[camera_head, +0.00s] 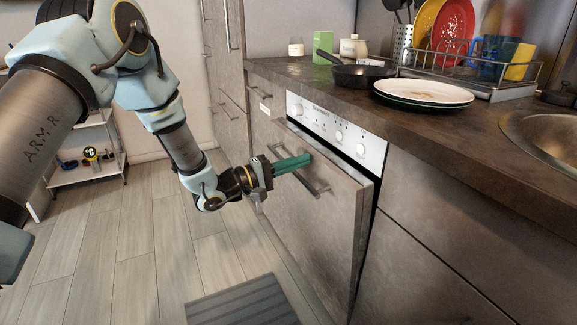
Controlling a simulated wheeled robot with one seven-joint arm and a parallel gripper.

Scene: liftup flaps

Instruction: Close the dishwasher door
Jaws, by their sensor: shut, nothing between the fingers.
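The dishwasher door (307,229) is a grey panel under the counter. It stands almost upright, tilted slightly out, with a dark gap along its top and right edge. The white control panel (338,133) with knobs sits above it. A bar handle (294,171) runs across the upper part of the door. My gripper (309,158) has green fingers, which are shut and empty. The fingertips are at the door's upper front, by the handle. I cannot tell whether they touch the door or the handle.
The countertop (330,92) holds a black pan (363,76), stacked plates (423,93) and a dish rack (470,72). A sink (545,135) is at the right. A grey mat (242,303) lies on the floor before the door. A white shelf (88,170) stands at the left.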

